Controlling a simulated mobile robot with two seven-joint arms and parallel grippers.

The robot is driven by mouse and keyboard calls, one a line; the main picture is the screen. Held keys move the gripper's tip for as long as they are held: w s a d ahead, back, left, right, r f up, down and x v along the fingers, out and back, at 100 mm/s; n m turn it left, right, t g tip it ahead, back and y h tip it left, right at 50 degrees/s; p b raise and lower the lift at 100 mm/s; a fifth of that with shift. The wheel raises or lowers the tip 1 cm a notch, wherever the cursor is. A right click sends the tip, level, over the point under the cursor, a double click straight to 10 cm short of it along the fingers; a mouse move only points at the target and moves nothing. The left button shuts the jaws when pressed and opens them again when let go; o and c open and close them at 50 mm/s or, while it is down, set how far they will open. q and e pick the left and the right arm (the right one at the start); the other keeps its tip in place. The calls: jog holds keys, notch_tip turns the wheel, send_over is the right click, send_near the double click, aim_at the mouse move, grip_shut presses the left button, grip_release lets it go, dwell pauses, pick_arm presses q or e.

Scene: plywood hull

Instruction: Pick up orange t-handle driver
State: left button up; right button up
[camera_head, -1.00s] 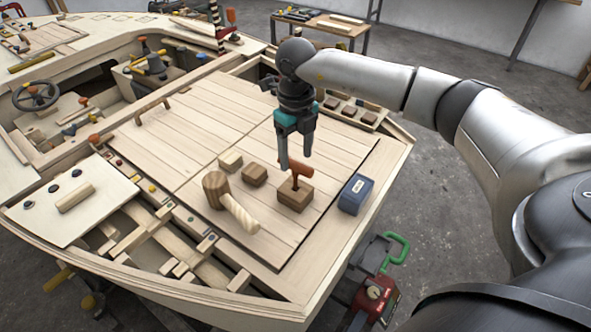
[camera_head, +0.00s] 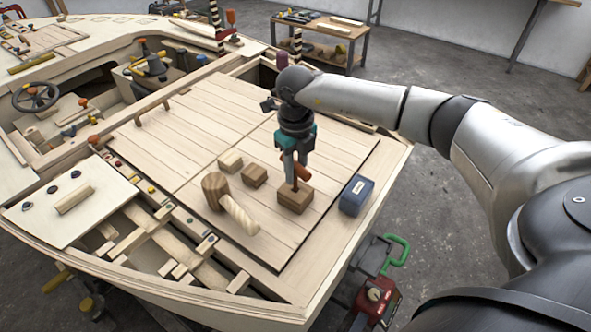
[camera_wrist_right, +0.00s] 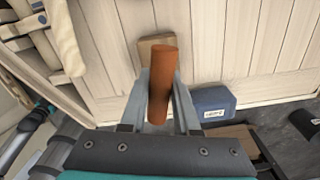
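The orange t-handle driver (camera_head: 304,171) stands upright in a small brown wooden block (camera_head: 295,198) on the plank hatch. My right gripper (camera_head: 295,176) points down at it, with one finger on each side of the orange crossbar. In the right wrist view the orange handle (camera_wrist_right: 162,82) lies between the two grey fingers, which look shut against its sides. The block (camera_wrist_right: 152,47) shows just beyond it. The driver's shaft is mostly hidden by the fingers. My left gripper is not in view.
A wooden mallet (camera_head: 217,190) lies left of the block, with two small wood blocks (camera_head: 254,176) behind. A blue box (camera_head: 356,195) stands close on the right, near the hull's edge.

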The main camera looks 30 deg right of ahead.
grip_shut()
jog(key=shift+r, duration=0.15)
dwell(0.4)
notch_tip(320, 180, up, 25)
jog(key=p, duration=0.6)
jog(key=shift+p, duration=0.4)
